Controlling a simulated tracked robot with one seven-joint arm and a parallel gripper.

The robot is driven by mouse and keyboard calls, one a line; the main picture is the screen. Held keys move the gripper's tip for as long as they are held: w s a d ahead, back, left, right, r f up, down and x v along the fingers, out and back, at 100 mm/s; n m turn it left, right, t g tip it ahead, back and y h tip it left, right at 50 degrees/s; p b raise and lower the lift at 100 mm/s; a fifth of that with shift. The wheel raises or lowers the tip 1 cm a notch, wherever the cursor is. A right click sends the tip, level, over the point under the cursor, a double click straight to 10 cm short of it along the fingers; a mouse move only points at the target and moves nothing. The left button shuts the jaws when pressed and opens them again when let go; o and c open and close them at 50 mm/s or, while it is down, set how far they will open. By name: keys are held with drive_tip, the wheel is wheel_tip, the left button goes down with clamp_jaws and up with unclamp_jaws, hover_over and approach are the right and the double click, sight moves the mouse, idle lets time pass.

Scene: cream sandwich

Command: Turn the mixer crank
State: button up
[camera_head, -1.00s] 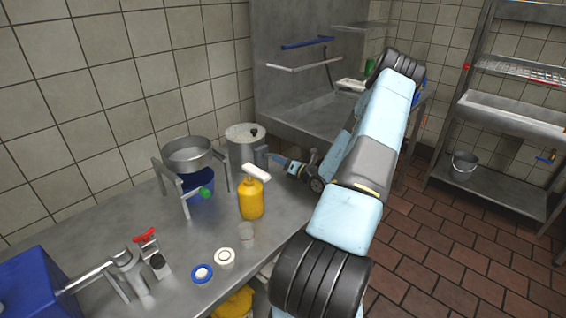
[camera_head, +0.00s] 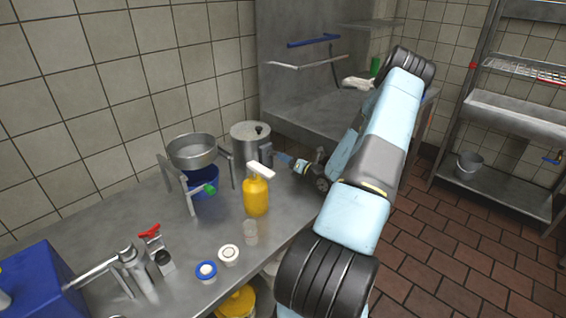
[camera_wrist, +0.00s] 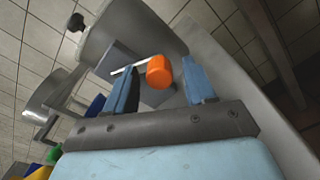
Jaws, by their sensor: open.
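The mixer (camera_head: 249,149) is a grey metal pot with a lid and dark knob, standing at the far end of the steel counter. It also shows tilted in the wrist view (camera_wrist: 119,30). An orange crank handle (camera_wrist: 159,71) on a thin metal rod (camera_wrist: 128,69) stands out in the wrist view. My gripper (camera_head: 281,158) is at the mixer's right side. In the wrist view my gripper (camera_wrist: 161,68) is open, with the orange handle showing between its blue fingers and gaps on both sides. The handle is hidden in the head view.
A yellow pump bottle (camera_head: 256,196) and a clear cup (camera_head: 250,232) stand in front of the mixer. A metal bowl (camera_head: 191,152) on a stand over a blue container (camera_head: 204,187) is to the left. The counter (camera_head: 120,214) has free room at its back left.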

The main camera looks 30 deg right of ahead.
drive_tip(key=v, duration=1.3)
drive_tip(key=shift+s, duration=0.35)
